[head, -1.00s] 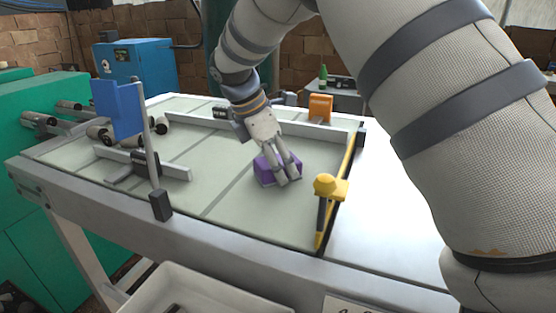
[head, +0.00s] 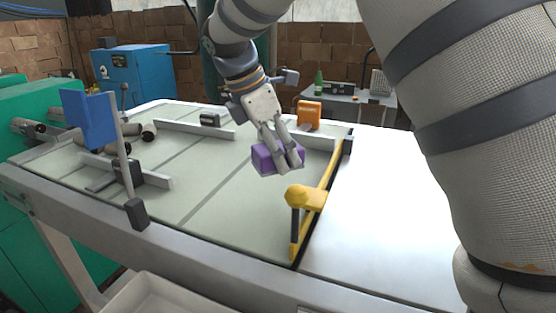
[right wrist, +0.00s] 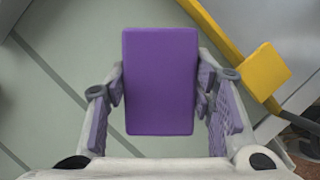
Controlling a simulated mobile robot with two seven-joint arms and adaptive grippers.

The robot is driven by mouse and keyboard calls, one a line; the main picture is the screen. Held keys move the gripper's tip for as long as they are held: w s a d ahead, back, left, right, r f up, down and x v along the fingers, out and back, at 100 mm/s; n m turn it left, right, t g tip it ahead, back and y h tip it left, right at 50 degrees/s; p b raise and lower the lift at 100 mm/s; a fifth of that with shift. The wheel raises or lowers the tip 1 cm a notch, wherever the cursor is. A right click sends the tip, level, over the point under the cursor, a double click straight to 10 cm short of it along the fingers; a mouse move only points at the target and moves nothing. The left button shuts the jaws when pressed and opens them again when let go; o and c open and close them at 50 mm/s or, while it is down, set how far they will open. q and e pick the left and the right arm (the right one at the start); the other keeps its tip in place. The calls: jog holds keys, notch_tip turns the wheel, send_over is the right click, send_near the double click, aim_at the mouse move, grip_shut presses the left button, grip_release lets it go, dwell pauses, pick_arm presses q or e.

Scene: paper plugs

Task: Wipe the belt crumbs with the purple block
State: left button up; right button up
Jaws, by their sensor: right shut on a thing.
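The purple block (head: 264,160) is held between the fingers of my right gripper (head: 290,160) over the right part of the pale green belt (head: 215,200). In the right wrist view the block (right wrist: 160,80) fills the space between the fingers of the gripper (right wrist: 160,105), which is shut on it. I cannot tell whether the block touches the belt or hangs slightly above it. I can make out no crumbs on the belt in either view. My left gripper is not in view.
A yellow post and bar (head: 305,197) stand at the belt's right end, near the block. An orange device (head: 309,114) stands behind. A blue panel on a post (head: 88,118) and dark paper plugs (head: 148,133) are at the left. A white surface (head: 385,210) lies right.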

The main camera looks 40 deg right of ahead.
jog(key=shift+r, duration=1.3)
